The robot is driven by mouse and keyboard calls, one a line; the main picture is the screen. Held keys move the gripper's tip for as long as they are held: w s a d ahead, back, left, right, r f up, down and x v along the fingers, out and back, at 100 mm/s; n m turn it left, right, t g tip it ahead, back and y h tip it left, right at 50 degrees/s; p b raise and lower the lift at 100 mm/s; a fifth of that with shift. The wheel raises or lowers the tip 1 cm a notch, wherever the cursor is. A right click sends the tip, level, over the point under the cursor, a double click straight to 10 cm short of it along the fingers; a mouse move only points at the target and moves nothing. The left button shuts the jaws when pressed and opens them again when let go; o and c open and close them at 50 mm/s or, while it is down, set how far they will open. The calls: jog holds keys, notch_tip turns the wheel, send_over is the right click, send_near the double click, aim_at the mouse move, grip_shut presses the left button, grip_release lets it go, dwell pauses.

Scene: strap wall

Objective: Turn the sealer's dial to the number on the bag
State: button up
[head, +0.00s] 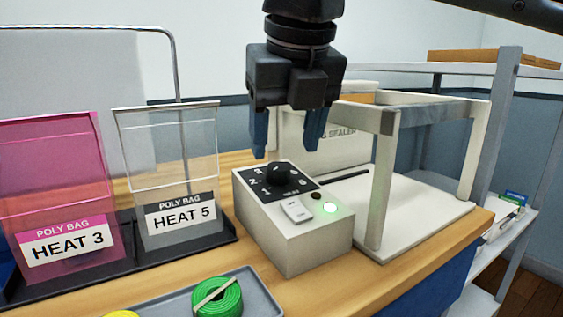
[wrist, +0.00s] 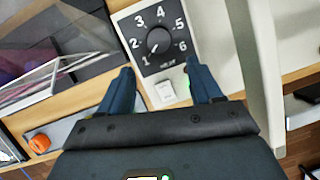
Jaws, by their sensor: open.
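The sealer's black dial (head: 280,174) sits on a dark panel numbered 1 to 6 on top of the white control box (head: 300,245). In the wrist view the dial (wrist: 158,41) has a pale mark that seems to point at the 1. My gripper (head: 286,148) is open and empty, fingers down, above the dial panel and apart from it. In the wrist view my gripper (wrist: 160,70) has its blue fingertips to either side below the dial. A pink poly bag (head: 66,240) reads HEAT 3. A clear poly bag (head: 180,215) reads HEAT 5.
A white switch (head: 297,210) and a lit green lamp (head: 330,208) are beside the dial panel. The sealer's white frame (head: 380,180) rises at the right. A grey tray (head: 262,290) with a green roll (head: 217,300) lies in front. A shelf rack (head: 490,130) stands right.

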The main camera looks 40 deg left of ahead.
aim_at(278, 166)
jog(key=shift+w+a, duration=0.5)
jog(key=shift+a, duration=0.15)
jog(key=b+x, duration=0.1)
jog(key=x, duration=0.2)
jog(key=shift+w+a+f, duration=0.15)
jog(key=shift+f, duration=0.2)
jog(key=shift+w+a+f, duration=0.15)
jog(key=shift+a+f, duration=0.05)
jog(key=shift+f, duration=0.4)
jog(key=c, duration=1)
